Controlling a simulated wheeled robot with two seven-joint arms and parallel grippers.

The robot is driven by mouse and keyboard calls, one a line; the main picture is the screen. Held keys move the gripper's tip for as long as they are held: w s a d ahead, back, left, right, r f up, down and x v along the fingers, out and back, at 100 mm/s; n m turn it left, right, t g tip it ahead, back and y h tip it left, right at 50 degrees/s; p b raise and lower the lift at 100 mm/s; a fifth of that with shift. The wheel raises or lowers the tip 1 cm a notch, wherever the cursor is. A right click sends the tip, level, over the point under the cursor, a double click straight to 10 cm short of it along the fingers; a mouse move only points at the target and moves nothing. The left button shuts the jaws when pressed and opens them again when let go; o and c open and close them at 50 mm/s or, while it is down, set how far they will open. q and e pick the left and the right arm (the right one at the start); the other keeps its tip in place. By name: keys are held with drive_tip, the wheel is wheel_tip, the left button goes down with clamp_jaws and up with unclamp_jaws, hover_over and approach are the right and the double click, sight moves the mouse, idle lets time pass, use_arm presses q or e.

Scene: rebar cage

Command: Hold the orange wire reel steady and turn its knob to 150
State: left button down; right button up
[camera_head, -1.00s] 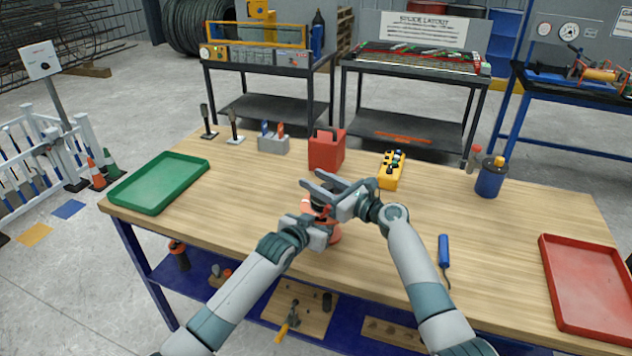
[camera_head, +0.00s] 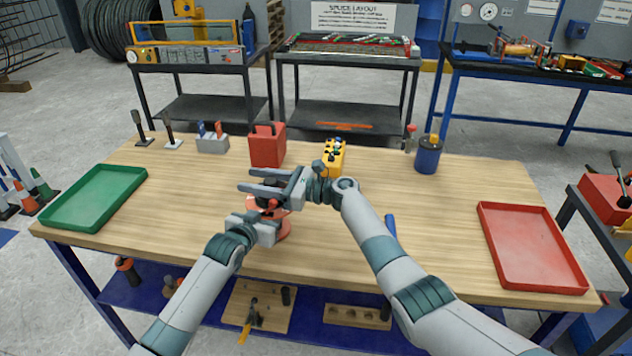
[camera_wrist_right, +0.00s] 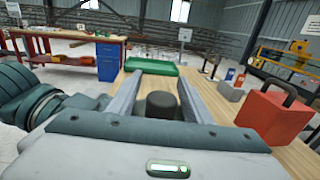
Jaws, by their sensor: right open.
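The orange wire reel (camera_head: 284,224) stands on the workbench's near middle part, largely hidden behind my grippers. My left gripper (camera_head: 266,214) is at the reel's side, low down; its fingertips are hidden, so I cannot tell how far they are closed. My right gripper (camera_head: 262,187) is above the reel, its fingers spread and pointing left. In the right wrist view, a dark round knob (camera_wrist_right: 162,105) shows between the two open fingers of that gripper (camera_wrist_right: 160,86), with gaps beside it. I cannot read any dial number.
A red box with a handle (camera_head: 267,146) and a yellow control box (camera_head: 331,157) stand behind the grippers. A blue screwdriver (camera_head: 390,226) lies near the right forearm. A green tray (camera_head: 97,198) is left, a red tray (camera_head: 532,248) right, and a blue can (camera_head: 428,155) at back right.

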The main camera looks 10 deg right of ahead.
drive_tip(key=shift+s+n+g+y, duration=0.15)
drive_tip(key=shift+n+g+y, duration=0.35)
drive_tip(key=shift+g, duration=0.4)
drive_tip(key=shift+r+n+g, duration=0.15)
drive_tip(key=shift+n+g, duration=0.15)
drive_tip(key=s+d+n+g, duration=0.1)
drive_tip(key=s+d, duration=0.2)
drive_tip(key=d, duration=1.2)
drive_tip(key=shift+s+d+g, duration=0.15)
drive_tip(key=shift+d+g, duration=0.15)
drive_tip(key=shift+r, duration=0.1)
drive_tip(key=shift+m+t, duration=0.3)
drive_tip(key=shift+t, duration=0.2)
drive_tip(key=a, duration=0.4)
drive_tip(key=shift+a, duration=0.1)
